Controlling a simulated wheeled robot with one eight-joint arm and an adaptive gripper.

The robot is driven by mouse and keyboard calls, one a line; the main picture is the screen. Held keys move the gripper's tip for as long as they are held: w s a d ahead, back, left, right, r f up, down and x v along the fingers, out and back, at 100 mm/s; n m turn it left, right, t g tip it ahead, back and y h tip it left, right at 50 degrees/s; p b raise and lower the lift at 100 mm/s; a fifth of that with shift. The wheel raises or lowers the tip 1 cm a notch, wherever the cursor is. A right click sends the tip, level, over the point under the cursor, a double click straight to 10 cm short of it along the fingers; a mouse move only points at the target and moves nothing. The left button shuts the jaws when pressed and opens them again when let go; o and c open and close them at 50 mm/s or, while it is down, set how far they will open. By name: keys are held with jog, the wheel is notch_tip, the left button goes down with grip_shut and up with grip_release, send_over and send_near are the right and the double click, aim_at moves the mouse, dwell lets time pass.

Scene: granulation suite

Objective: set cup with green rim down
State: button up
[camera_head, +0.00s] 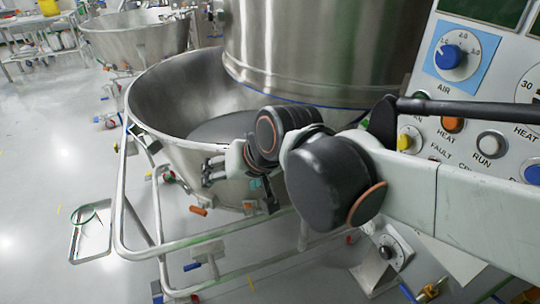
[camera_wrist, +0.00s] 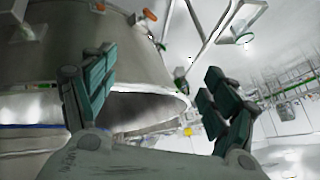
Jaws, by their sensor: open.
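My gripper (camera_head: 240,192) is in front of the large steel bowl in the head view, its fingers spread. In the wrist view my gripper (camera_wrist: 160,72) is open, with no cup between its dark green finger pads. In the head view a small green-edged round shape, seemingly the cup with green rim (camera_head: 84,216), is at the upper left of a pale tray (camera_head: 92,254). It is small and its body is hard to make out. My gripper is well to the right of it and apart from it.
The steel bowl (camera_head: 165,105) stands on a tubular frame (camera_head: 122,205) between my arm and the tray. A control panel (camera_head: 455,110) with knobs and buttons is at the right. Another steel bowl (camera_head: 135,38) stands behind. Open floor (camera_head: 45,150) lies at the left.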

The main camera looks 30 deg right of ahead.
jog(key=s+d+f+n+h, duration=0.2)
jog(key=s+d, duration=0.4)
jog(key=s, duration=0.1)
jog(key=shift+s+n, duration=0.3)
jog(key=shift+a+f, duration=0.1)
